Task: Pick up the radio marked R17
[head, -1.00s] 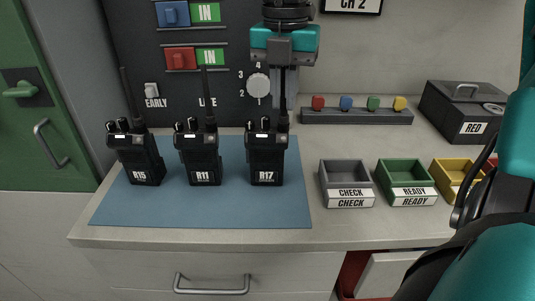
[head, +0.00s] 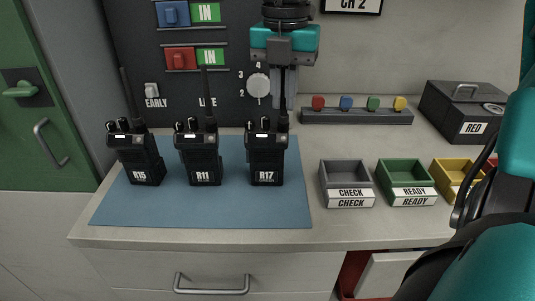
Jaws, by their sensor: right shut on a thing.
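The radio marked R17 (head: 267,160) stands upright on the blue mat (head: 200,215), at the right end of a row of three black radios. My right gripper (head: 284,104) points down from above and is shut on the R17 radio, around its antenna just above the body. The radio marked R11 (head: 203,160) stands to its left, and the radio marked R15 (head: 145,165) is at the far left of the row. My left gripper is not in view.
Right of the mat are a grey CHECK tray (head: 346,200), a green READY tray (head: 407,198) and a yellow tray (head: 447,194). My right arm covers the right edge.

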